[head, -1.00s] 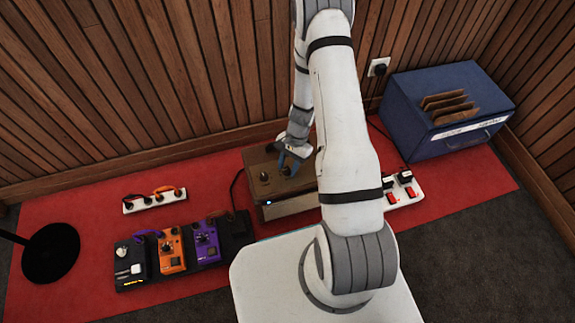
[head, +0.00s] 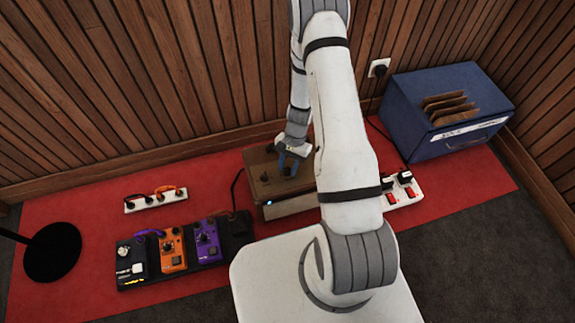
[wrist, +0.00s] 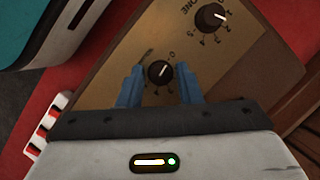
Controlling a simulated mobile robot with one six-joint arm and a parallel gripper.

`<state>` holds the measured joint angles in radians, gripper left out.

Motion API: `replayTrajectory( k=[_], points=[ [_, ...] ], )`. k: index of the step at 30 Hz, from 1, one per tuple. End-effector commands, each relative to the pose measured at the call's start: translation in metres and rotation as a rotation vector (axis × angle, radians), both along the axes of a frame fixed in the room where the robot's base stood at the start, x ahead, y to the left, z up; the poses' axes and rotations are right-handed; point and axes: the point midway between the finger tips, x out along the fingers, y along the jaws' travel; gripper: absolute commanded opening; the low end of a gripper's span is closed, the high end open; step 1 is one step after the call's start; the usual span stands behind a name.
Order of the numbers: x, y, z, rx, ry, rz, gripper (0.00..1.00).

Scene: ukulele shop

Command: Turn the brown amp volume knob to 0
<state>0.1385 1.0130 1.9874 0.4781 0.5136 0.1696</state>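The brown amp (head: 256,161) stands on the red mat in the head view, partly behind my arm. In the wrist view, its brown panel carries a small black knob (wrist: 159,72) between my gripper's blue fingers. The knob's white pointer slants up and right; a printed 0 sits just above and right of it. The knob's name label is hidden or unreadable. My gripper (wrist: 160,73) is open around the knob, with a finger on each side and no clear contact. A second black knob (wrist: 210,18) is above right, beside lettering ending in "ONE".
A pedal board with several pedals, including an orange one (head: 172,252), lies left of the amp. A small white strip (head: 156,199) is behind it. A power strip (head: 405,190) and a blue box (head: 440,105) are to the right. The wood wall is close behind.

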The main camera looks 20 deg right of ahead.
Motion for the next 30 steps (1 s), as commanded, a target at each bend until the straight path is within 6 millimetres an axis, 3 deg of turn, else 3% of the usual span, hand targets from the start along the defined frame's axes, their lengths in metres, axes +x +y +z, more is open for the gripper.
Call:
replayTrajectory(
  k=[6, 14, 24, 30],
  points=[
    [0.000, 0.000, 0.000, 0.000, 0.000, -0.001, 0.47],
    [0.001, -0.001, 0.004, 0.000, -0.001, -0.001, 0.47],
    [0.016, -0.016, 0.056, -0.001, -0.002, -0.003, 0.47],
    [0.021, -0.020, 0.071, 0.000, -0.001, 0.000, 0.47]
  ],
)
